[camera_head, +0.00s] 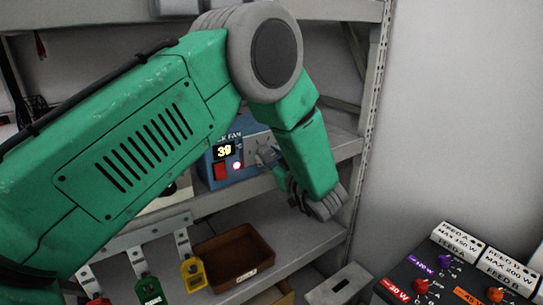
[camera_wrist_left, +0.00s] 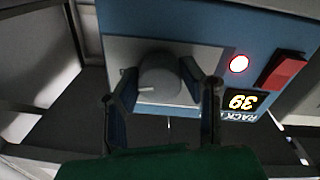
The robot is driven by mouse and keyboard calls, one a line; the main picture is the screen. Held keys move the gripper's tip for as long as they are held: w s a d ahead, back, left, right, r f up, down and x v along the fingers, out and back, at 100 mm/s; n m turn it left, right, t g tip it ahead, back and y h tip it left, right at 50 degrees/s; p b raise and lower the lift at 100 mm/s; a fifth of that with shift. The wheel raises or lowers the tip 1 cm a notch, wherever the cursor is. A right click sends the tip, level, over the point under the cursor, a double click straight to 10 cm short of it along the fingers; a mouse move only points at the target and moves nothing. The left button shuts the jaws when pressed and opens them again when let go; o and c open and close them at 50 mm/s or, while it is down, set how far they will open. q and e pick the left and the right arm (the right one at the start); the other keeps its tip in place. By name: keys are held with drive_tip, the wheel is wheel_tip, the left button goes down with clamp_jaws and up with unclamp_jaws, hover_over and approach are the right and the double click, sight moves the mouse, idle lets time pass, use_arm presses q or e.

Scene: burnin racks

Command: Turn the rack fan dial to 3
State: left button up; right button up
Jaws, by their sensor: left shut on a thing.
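The blue rack fan box (camera_head: 207,165) stands on a rack shelf, partly hidden behind my left arm. Its display (camera_head: 224,150) reads 39, with a red switch (camera_head: 221,171) and a lit round lamp (camera_head: 237,166) beside it. My left gripper (camera_head: 268,158) is at the box's right part. In the left wrist view the grey round fan dial (camera_wrist_left: 160,73) sits on a light plate (camera_wrist_left: 118,50), between the two fingers of my left gripper (camera_wrist_left: 163,90), which is shut on it. A small pale pointer mark shows on the dial. The scale numbers cannot be read.
A brown tray (camera_head: 236,257) lies on the lower shelf, near hanging tags, one green (camera_head: 149,290) and one yellow (camera_head: 193,272). At lower right is a dark panel (camera_head: 409,276) with coloured knobs and feed labels. The grey wall at right is bare.

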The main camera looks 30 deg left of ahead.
use_arm(q)
drive_tip(key=shift+w+a+r, duration=0.1)
drive_tip(key=shift+a+r, duration=0.05)
drive_tip(key=shift+r, duration=0.15)
drive_tip(key=o, duration=1.2)
drive_tip(key=shift+c, duration=0.2)
drive_tip(key=shift+w+a+f, duration=0.1)
drive_tip(key=shift+a+f, duration=0.05)
drive_tip(key=shift+f, duration=0.2)
use_arm(e)
drive_tip(key=shift+w+a, duration=0.15)
drive_tip(key=shift+a, duration=0.2)
use_arm(q)
drive_tip(key=shift+s+d, duration=0.25)
drive_tip(key=shift+d, duration=0.15)
drive_tip(key=v, duration=1.1)
drive_tip(key=shift+w+f, duration=0.15)
use_arm(e)
drive_tip(key=shift+s+d+r, duration=0.1)
drive_tip(key=shift+s, duration=0.1)
